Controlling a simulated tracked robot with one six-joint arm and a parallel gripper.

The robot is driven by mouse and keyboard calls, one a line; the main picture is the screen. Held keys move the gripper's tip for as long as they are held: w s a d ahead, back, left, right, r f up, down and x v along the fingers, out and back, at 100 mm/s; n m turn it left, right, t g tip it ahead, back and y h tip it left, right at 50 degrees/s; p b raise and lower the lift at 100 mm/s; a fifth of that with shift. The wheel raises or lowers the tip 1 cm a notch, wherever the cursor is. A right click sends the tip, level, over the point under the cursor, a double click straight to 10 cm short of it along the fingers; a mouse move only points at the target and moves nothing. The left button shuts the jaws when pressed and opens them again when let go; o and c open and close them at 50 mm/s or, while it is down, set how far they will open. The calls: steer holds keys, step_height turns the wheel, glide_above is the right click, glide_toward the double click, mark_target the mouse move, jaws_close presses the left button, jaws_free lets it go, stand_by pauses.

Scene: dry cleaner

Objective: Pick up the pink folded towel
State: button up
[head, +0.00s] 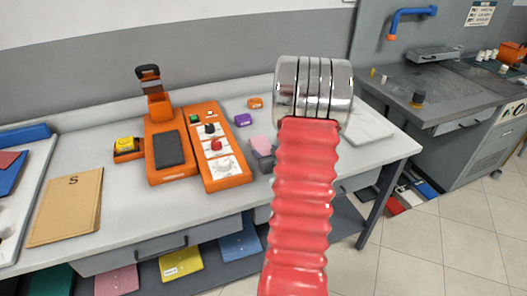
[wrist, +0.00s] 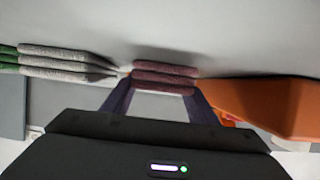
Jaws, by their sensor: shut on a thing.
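The pink folded towel (wrist: 165,76) shows in the wrist view as dull pink stacked folds between my two fingers. My gripper (wrist: 160,90) is shut on it, one finger at each side. I cannot tell whether the towel touches the surface. In the head view my red ribbed arm and its chrome joint hide the gripper. A small pink and grey shape (head: 262,147) shows just left of the arm on the table; I cannot tell if it is the towel.
Grey and green folded cloths (wrist: 60,62) lie close left of the towel in the wrist view. An orange body (wrist: 270,104) is close on the right. An orange machine (head: 168,145) and button panel (head: 226,172) stand on the white table (head: 130,215). A brown folder (head: 68,205) lies left.

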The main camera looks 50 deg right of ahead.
mark_target(266, 151)
steer(key=shift+c, duration=0.7)
steer(key=shift+r, duration=0.15)
step_height(266, 151, up, 10)
steer(key=shift+f, duration=0.15)
stand_by(0.5)
